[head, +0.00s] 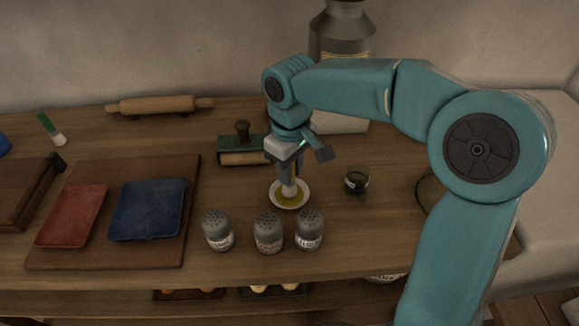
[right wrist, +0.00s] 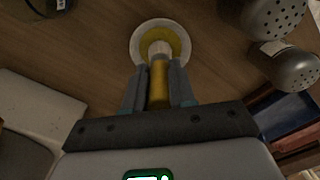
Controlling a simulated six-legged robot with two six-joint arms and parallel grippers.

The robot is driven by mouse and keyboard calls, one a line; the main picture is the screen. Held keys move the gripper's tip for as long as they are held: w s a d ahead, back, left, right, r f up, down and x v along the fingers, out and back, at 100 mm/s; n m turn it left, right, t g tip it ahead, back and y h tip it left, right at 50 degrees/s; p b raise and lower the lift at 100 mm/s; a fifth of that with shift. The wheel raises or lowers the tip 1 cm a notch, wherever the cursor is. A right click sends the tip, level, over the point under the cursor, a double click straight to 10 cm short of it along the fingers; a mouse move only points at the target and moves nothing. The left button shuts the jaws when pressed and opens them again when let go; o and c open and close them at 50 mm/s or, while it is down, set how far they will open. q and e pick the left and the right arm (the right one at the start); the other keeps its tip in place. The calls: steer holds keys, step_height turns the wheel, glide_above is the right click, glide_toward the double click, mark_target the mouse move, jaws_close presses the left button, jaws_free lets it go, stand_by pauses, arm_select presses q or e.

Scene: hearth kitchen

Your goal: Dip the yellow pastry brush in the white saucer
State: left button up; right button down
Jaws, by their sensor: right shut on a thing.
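My right gripper (head: 290,176) is over the white saucer (head: 274,202), pointing down. In the right wrist view its two fingers (right wrist: 159,88) are shut on the yellow pastry brush (right wrist: 159,85), holding it by its yellow handle. The pale bristle end (head: 289,190) points down at the yellow liquid in the saucer. The saucer's rim also shows in the right wrist view (right wrist: 136,42). I cannot tell whether the bristle tips touch the liquid. My left gripper does not show.
Several grey shakers, one of them the middle shaker (head: 268,233), stand just in front of the saucer. A small dark glass jar (head: 357,180) is to its right. A board (head: 105,255) bears a red tray (head: 72,215) and a blue tray (head: 149,210).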

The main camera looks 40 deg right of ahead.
steer(key=shift+f+b, duration=0.4)
steer(key=shift+f, duration=0.1)
stand_by(0.8)
stand_by(0.9)
step_height(320, 180, up, 7)
steer(key=p, duration=0.6)
steer(key=shift+p, duration=0.3)
stand_by(0.5)
